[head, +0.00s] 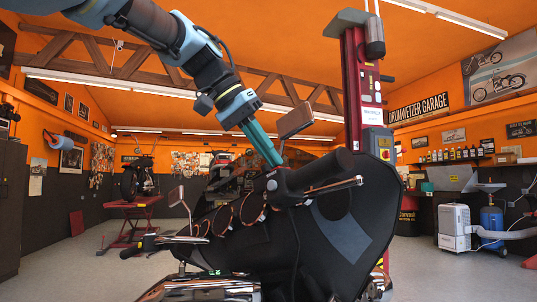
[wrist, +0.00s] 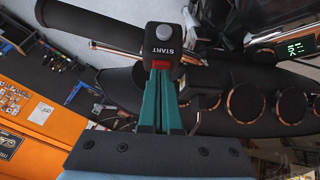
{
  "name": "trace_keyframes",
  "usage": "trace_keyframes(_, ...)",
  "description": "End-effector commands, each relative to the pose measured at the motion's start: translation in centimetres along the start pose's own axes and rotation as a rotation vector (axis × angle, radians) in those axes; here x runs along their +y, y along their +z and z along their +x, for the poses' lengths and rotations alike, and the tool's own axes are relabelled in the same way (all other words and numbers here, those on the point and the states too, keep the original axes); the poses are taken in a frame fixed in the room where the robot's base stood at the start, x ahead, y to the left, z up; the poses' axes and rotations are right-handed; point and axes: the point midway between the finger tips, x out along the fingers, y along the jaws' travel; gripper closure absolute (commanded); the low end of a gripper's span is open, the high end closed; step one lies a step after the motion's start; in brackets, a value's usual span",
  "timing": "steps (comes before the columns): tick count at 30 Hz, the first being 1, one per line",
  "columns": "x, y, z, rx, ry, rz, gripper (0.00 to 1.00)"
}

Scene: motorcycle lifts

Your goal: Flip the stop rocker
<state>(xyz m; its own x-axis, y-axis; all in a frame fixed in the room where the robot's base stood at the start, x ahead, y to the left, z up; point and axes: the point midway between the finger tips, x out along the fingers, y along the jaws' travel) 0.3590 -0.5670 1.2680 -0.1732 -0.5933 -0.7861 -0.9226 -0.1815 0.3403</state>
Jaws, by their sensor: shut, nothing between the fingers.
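The black switch housing (wrist: 152,41) sits on the handlebar at the top middle of the wrist view. It carries a round grey button (wrist: 165,32) above the word START. The red stop rocker (wrist: 159,63) shows at its lower edge, right at my fingertips and partly covered by them. My gripper (wrist: 161,68) is shut and empty, its two teal fingers together. Contact with the rocker looks likely, but I cannot tell how it is tilted. In the head view my gripper (head: 279,164) reaches down to the housing (head: 275,182) beside the dark grip; the rocker is hidden there.
The handlebar grip (head: 325,168) and a lever (head: 335,187) extend right of the housing. A mirror (head: 295,122) stands close by my fingers. The motorcycle (head: 300,235) fills the middle; a red lift column (head: 362,100) rises behind. Open floor lies left.

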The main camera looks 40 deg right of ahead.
Motion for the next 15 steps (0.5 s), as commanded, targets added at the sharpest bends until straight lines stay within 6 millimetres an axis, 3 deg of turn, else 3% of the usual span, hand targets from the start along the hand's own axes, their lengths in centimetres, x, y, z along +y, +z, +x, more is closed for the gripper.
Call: trace_keyframes(15,0.0,-1.6,0.3,0.0,0.0,0.001,1.0)
